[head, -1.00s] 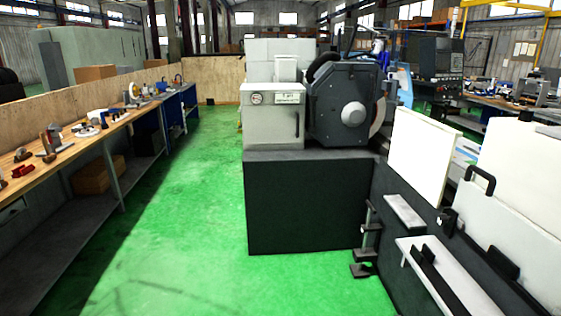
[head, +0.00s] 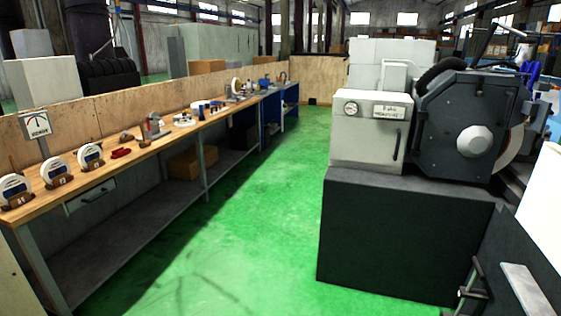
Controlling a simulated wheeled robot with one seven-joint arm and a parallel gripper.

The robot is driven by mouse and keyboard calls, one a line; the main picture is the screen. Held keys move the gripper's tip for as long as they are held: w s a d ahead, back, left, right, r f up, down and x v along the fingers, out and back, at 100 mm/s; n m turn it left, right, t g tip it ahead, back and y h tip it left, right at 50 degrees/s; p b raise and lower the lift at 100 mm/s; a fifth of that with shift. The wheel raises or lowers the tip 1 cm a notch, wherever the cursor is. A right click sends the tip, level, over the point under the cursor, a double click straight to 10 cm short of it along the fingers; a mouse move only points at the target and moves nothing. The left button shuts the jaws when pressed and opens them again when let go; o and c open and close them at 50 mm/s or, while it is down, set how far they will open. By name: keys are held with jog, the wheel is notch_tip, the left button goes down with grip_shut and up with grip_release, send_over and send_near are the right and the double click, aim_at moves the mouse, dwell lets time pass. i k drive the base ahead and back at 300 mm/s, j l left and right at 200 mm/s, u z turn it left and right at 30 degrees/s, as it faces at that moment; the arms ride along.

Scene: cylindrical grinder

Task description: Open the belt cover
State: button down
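The cylindrical grinder stands at the right in the head view. A light grey box cover (head: 370,133) sits on its dark base, with a round gauge, a small label and a dark vertical handle (head: 397,144) near its right edge. The cover looks shut. The label is too small to read, so I cannot be sure this is the belt cover. To its right is the dark wheel housing (head: 465,125) with a light round hub.
The dark machine base (head: 400,240) fills the lower right. A wooden workbench (head: 110,165) with wheels and tools runs along the left. Green floor (head: 235,235) lies free between them.

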aim_at(374, 141)
jog(key=i+l, duration=0.15)
jog(key=l, duration=0.2)
jog(key=i+l+z, duration=0.1)
jog(key=l, duration=0.25)
jog(key=i+l, duration=0.35)
jog(key=l, duration=0.3)
jog(key=i+l+u, duration=0.1)
jog(key=i, duration=0.4)
jog(key=i+l+u, duration=0.1)
jog(key=i+l, duration=0.2)
jog(key=i, duration=0.2)
jog(key=i+l+u, duration=0.15)
jog(key=i, duration=0.35)
jog(key=i+l+u, duration=0.15)
jog(key=i, duration=0.35)
jog(key=l, duration=0.1)
